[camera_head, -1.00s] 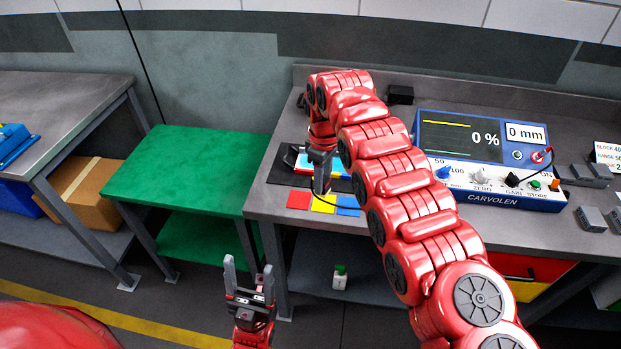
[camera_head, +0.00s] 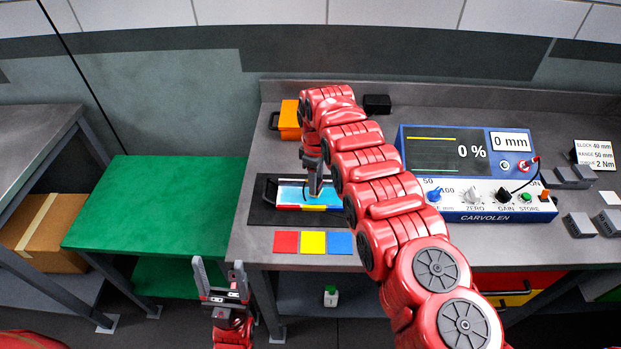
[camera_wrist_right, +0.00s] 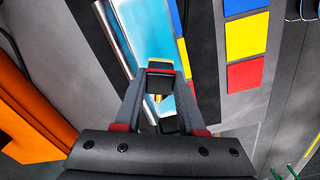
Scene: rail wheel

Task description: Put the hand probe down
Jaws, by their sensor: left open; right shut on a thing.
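The hand probe (camera_wrist_right: 160,78) shows in the right wrist view as a small dark block with orange and yellow edges. My right gripper (camera_wrist_right: 165,88) is shut on it, one finger on each side. In the head view the right gripper (camera_head: 314,180) points down over a cyan-topped panel (camera_head: 292,194) on a black mat (camera_head: 262,215). The probe is hard to make out there, and I cannot tell whether it touches the panel. My left gripper (camera_head: 219,275) is open and empty, low in front of the bench, near the green table.
A blue Carvolen instrument (camera_head: 470,172) reads 0 % and 0 mm. Red, yellow (camera_head: 313,243) and blue squares lie before the mat. An orange box (camera_head: 288,121) and a black block (camera_head: 377,104) stand behind. Grey blocks (camera_head: 579,225) are at right. The green table (camera_head: 150,200) is clear.

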